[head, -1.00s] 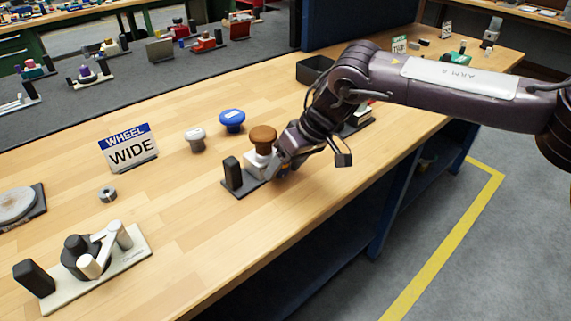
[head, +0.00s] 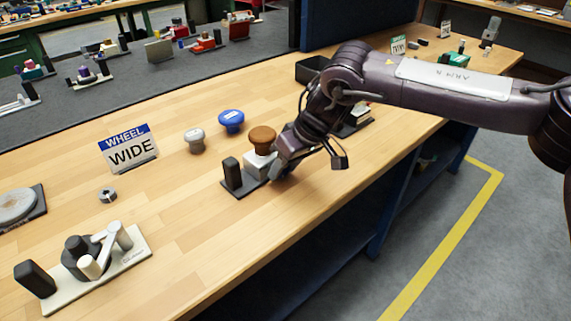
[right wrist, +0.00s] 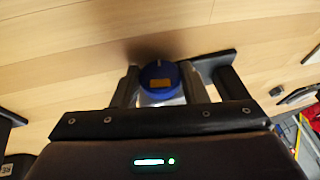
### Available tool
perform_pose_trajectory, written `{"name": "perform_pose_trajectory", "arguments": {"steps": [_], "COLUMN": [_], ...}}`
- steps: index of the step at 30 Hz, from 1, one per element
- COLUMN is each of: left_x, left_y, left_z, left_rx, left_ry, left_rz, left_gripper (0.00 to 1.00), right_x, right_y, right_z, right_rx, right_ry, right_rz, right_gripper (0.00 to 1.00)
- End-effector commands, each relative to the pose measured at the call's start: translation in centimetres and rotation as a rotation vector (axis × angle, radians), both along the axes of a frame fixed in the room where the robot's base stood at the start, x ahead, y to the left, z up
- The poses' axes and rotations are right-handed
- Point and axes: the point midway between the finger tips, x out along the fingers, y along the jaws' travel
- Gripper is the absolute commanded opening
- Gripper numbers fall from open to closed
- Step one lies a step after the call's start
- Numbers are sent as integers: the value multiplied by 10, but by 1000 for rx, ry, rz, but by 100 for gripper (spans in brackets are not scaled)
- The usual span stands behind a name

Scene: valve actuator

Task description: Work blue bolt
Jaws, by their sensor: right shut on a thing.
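The blue bolt (right wrist: 160,76) shows in the right wrist view as a round blue head with an orange patch. It sits between the two fingers of my right gripper (right wrist: 160,88), which is shut on it. The blue bolt is hidden there by the gripper and block. My left gripper is not in view.
The fixture has a black base and a black upright post (head: 232,173). A blue knob (head: 231,120) and a grey knob (head: 195,139) stand behind it. A WHEEL WIDE sign (head: 129,149), a nut (head: 108,195) and a lever fixture (head: 92,262) are to the left. The tabletop in front is clear.

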Motion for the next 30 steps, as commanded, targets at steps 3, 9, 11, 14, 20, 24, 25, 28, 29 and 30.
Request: {"name": "perform_pose_trajectory", "arguments": {"steps": [3, 9, 11, 14, 20, 24, 25, 28, 29, 30], "left_x": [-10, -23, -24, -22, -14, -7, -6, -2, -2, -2], "left_y": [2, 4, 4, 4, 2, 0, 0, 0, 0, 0], "left_z": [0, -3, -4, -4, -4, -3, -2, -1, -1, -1], "left_rx": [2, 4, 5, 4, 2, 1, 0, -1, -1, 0], "left_ry": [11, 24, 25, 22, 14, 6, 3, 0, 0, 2], "left_rz": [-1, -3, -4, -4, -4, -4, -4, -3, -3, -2], "left_gripper": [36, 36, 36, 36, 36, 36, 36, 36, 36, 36], "right_x": [-2, -3, -3, -4, -5, -5, -5, -5, -5, -5], "right_y": [2, 5, 5, 6, 7, 7, 7, 8, 7, 7], "right_z": [1, 0, 1, 0, 0, 0, 0, 0, 0, 0], "right_rx": [-57, -174, -209, -263, -350, -390, -395, -408, -412, -414], "right_ry": [-46, -143, -172, -216, -288, -320, -324, -336, -339, -341], "right_rz": [2, 5, 5, 5, 4, 2, 3, 2, 1, 2], "right_gripper": [17, 17, 17, 17, 17, 17, 17, 17, 17, 17]}}
